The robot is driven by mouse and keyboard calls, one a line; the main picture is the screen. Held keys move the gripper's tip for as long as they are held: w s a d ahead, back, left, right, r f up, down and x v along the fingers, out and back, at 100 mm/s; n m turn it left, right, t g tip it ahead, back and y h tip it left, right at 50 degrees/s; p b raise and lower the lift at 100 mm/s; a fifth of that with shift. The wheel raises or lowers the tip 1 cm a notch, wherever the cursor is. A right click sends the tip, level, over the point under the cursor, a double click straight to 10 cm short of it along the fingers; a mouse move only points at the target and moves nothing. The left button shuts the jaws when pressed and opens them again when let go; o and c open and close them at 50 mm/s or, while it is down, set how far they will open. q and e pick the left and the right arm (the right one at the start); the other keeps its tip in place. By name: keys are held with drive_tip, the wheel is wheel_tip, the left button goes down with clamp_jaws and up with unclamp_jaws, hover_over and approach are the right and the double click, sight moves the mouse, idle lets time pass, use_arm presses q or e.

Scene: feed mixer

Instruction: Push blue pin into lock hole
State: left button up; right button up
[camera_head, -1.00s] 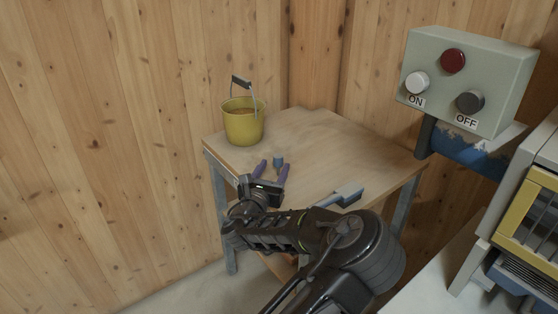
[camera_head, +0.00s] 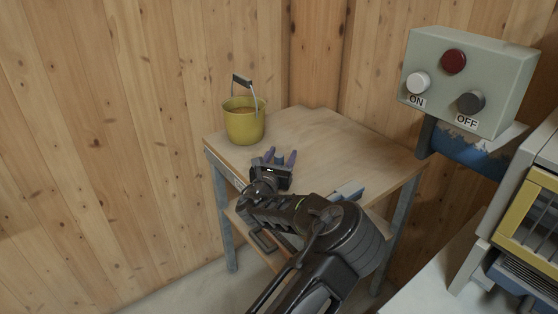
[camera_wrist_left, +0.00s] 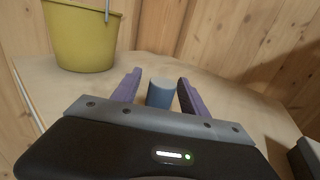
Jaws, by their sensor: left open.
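A short blue cylinder, which looks like the blue pin (camera_head: 280,159), stands upright on the wooden table; it also shows in the left wrist view (camera_wrist_left: 161,94). My left gripper (camera_head: 281,154) is open and low over the table, with its purple fingers on both sides of the pin. In the left wrist view the gripper (camera_wrist_left: 159,79) shows gaps between the pin and the fingers, with the right finger closer to it. The pin's base is hidden behind the gripper body. I cannot make out a lock hole. My right gripper is not in view.
A yellow bucket (camera_head: 244,122) stands at the table's back left. A blue-grey object (camera_head: 348,191) lies near the table's front right edge. A control box (camera_head: 468,80) and a machine (camera_head: 520,215) are at the right. The table (camera_head: 345,142) is clear at the back right.

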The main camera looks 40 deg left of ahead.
use_arm(q)
drive_tip(key=shift+w, duration=0.1)
drive_tip(key=shift+c, duration=0.3)
clamp_jaws()
idle(0.6)
